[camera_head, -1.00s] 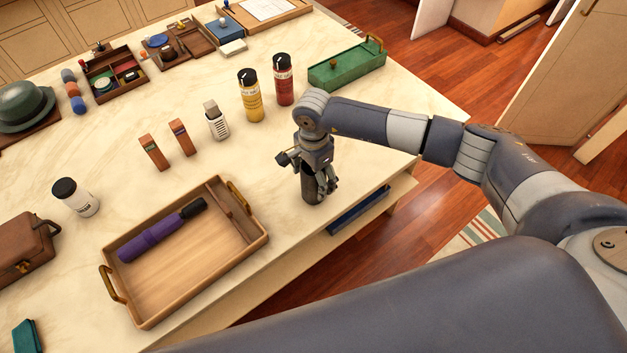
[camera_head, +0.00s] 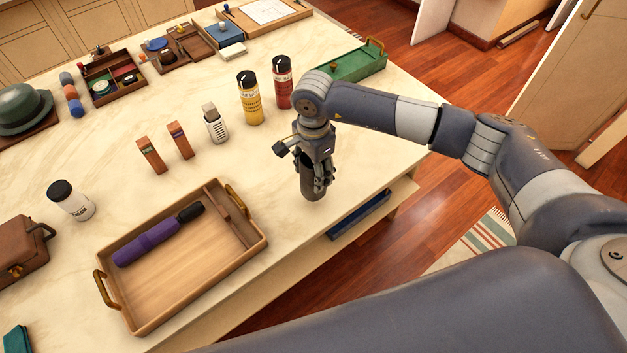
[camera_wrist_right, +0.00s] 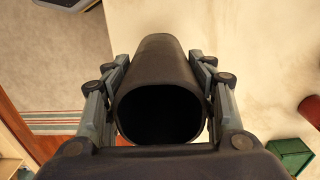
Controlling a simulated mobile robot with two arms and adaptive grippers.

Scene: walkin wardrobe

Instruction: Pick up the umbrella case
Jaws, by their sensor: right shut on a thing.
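The umbrella case (camera_head: 311,183) is a dark, open-topped cylinder, upright at the near right part of the table. My right gripper (camera_head: 316,172) is shut on it from above, with a finger on each side. In the right wrist view the case (camera_wrist_right: 160,75) fills the middle, its dark open mouth toward the camera, and the fingers of my right gripper (camera_wrist_right: 160,100) press its two sides. The case looks raised slightly off the tabletop. My left gripper is not in view.
A wooden tray (camera_head: 150,310) holding a purple folded umbrella (camera_head: 158,240) lies to the left. The table's front edge is close to the case.

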